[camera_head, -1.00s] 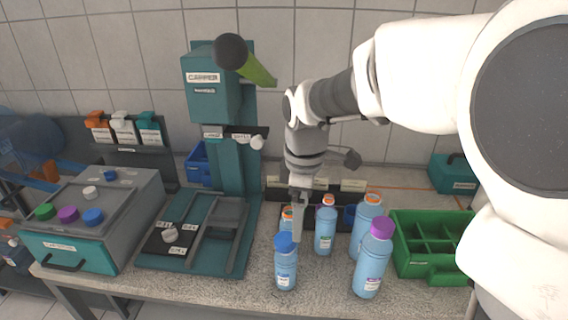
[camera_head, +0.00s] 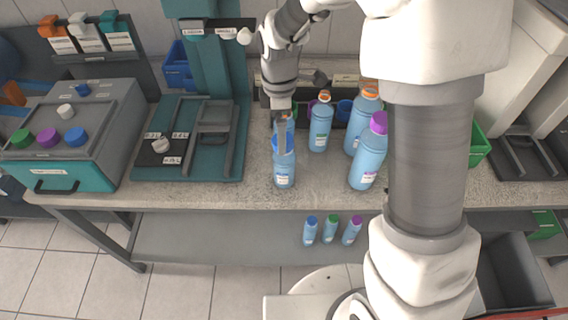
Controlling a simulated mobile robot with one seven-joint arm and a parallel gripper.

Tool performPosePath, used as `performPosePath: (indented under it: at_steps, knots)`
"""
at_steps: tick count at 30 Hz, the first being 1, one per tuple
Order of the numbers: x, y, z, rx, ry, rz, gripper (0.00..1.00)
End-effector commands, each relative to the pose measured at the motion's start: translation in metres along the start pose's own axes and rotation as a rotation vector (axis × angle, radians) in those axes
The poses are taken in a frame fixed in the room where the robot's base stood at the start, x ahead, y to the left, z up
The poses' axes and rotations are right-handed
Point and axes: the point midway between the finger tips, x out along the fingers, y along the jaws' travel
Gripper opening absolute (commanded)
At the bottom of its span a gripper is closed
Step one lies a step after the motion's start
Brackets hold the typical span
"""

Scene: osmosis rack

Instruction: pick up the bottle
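Several light-blue bottles stand upright on the speckled bench. The blue-capped bottle (camera_head: 284,172) is nearest the front edge. My gripper (camera_head: 281,150) points down at its cap, with a finger overlapping the cap and neck in the picture. Whether the fingers touch or close on it cannot be told. To the right stand another orange-capped bottle (camera_head: 320,128), a larger orange-capped bottle (camera_head: 363,112) and a purple-capped bottle (camera_head: 368,158).
The teal capping stand (camera_head: 222,165) is left of the bottles, beside a grey-teal box (camera_head: 65,170) with coloured caps. My arm hides part of the green crate (camera_head: 477,148). Three small bottles (camera_head: 330,230) stand on the shelf below. The bench front edge is close.

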Motion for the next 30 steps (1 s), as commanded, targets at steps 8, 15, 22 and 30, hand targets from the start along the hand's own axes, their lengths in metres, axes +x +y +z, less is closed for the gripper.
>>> performPosePath:
  at_steps: [8,15,22,30]
  knots:
    - [0.030,0.000,0.001,0.001,0.000,0.000,1.00]
    - [0.059,-0.006,0.007,0.002,-0.002,-0.005,1.00]
    - [0.081,-0.005,0.008,0.001,0.000,0.000,1.00]
    - [0.082,-0.005,0.008,0.002,0.000,0.001,0.95]
